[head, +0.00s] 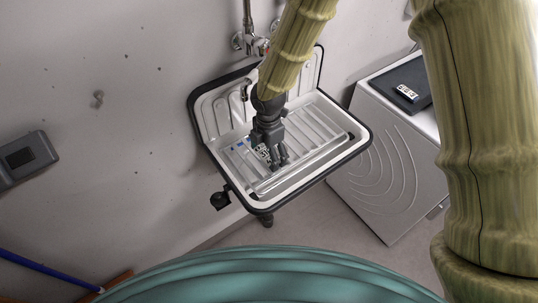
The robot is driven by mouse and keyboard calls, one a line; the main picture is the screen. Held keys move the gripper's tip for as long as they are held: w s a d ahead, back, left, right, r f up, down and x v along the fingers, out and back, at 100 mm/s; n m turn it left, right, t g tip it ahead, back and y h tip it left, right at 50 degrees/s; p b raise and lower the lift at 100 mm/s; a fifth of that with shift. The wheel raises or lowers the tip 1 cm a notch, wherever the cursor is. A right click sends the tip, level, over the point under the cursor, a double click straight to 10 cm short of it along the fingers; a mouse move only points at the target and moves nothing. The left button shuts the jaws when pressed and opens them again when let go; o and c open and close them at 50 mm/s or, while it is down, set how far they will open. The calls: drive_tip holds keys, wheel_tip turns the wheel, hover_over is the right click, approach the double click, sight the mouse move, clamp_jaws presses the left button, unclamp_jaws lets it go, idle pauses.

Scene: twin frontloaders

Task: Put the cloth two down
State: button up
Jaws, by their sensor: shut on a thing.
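My gripper (277,162) points down into the white sink (345,152), low over its ribbed tray. It is shut on a small light cloth with a dark pattern (263,152), which shows just left of the fingers. The fingers hide part of this cloth, and I cannot tell whether it touches the tray. Another small, light patterned piece (407,92) lies on a dark flat mat (420,76) on top of the white machine at the right. The picture does not show which piece is cloth two.
The white frontloader (385,165) stands right of the sink. A tap (245,88) and pipes are at the sink's back. Floor (330,222) shows between sink and machine.

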drive_tip(key=shift+f+p, duration=0.4)
drive_tip(key=shift+f, duration=0.75)
drive_tip(key=shift+f, duration=0.1)
drive_tip(key=o, duration=0.9)
wheel_tip(320, 180, up, 12)
drive_tip(key=b, duration=0.2)
drive_tip(key=shift+b, duration=0.35)
